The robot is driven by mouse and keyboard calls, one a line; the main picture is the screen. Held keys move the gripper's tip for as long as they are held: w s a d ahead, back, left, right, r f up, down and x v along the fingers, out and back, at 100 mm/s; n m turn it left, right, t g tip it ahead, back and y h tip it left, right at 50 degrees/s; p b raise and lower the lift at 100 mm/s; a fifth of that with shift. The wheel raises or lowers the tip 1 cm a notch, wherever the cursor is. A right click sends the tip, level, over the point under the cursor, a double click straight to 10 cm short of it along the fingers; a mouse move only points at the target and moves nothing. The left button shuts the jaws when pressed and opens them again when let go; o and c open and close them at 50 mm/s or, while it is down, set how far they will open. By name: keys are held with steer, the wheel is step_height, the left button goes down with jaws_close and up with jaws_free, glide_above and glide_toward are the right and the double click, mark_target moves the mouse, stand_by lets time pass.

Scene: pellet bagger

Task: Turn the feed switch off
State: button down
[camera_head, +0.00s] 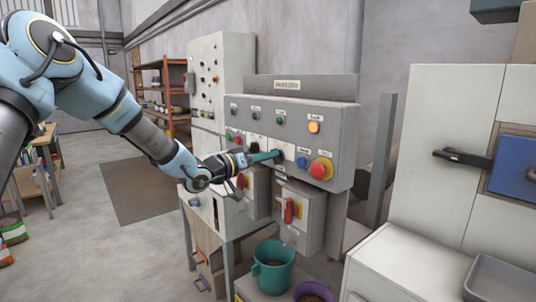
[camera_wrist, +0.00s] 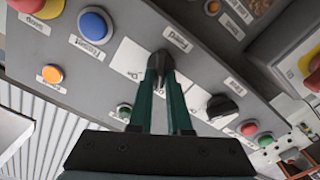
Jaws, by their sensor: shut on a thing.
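A black rotary switch (camera_wrist: 161,62) sits on the grey control panel (camera_head: 335,145), with a white label above it that is upside down and too blurred to read surely. I take it as the feed switch. My gripper (camera_wrist: 162,75) has its green fingers shut on this knob. In the head view my gripper (camera_head: 268,157) reaches the panel front from the left, and the knob is mostly hidden by the fingertips. A second black knob (camera_wrist: 223,107) stands apart from the fingers, to the right in the wrist view.
A blue button (camera_head: 302,162) and a red mushroom button (camera_head: 321,168) are right of my gripper. Below are switch boxes with red handles (camera_head: 291,211), a teal bucket (camera_head: 273,267) and a purple bowl (camera_head: 312,292). A white cabinet (camera_head: 440,160) stands at right. Open floor lies left.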

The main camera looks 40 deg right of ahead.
stand_by(0.4)
steer(key=c, duration=0.9)
jaws_free()
steer(key=shift+o, duration=0.2)
steer(key=a+b, duration=0.3)
steer(key=a, duration=0.7)
steer(key=shift+w+a+b, duration=0.3)
steer(key=shift+a, duration=0.1)
